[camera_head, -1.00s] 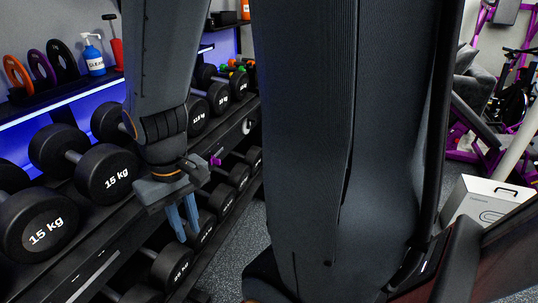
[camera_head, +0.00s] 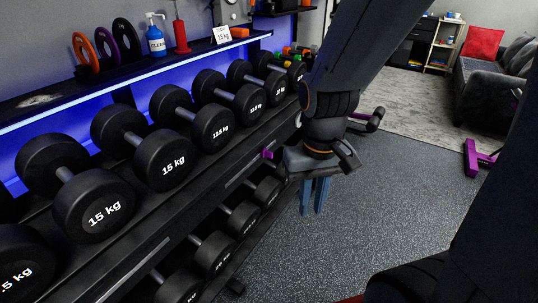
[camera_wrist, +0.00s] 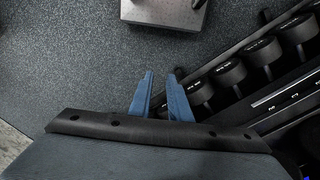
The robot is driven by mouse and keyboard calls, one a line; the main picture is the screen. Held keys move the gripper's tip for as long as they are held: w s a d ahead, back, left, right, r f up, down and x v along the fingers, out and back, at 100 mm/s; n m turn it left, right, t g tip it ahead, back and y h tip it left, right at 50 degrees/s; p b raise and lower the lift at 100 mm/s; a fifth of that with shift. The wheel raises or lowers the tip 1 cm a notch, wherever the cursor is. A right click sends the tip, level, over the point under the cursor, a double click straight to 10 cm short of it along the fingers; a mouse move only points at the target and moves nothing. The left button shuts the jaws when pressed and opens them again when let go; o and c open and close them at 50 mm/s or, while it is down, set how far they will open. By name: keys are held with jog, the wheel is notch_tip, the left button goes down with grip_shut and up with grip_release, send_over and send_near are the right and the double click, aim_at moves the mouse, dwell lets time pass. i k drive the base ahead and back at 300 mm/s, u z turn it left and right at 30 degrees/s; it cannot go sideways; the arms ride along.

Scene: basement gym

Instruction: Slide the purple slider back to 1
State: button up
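The small purple slider (camera_head: 267,154) sits on the front rail of the dumbbell rack (camera_head: 147,250), toward its far end in the head view. No number marks on the rail are readable here. My gripper (camera_head: 313,204) hangs pointing down over the floor, just to the right of the slider and apart from it. Its two blue fingers (camera_wrist: 160,80) stand apart with nothing between them in the wrist view, so it is open and empty. I cannot make out the slider in the wrist view.
Black dumbbells (camera_head: 166,163) fill the rack's upper tier, and more lie below. A grey box (camera_wrist: 163,12) appears in the wrist view. Open speckled floor (camera_head: 390,190) lies right of the rack.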

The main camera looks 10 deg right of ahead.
aim_at(265, 152)
jog(key=k, duration=1.2)
jog(key=z, duration=0.8)
jog(key=i, duration=1.2)
jog(key=u, duration=0.55)
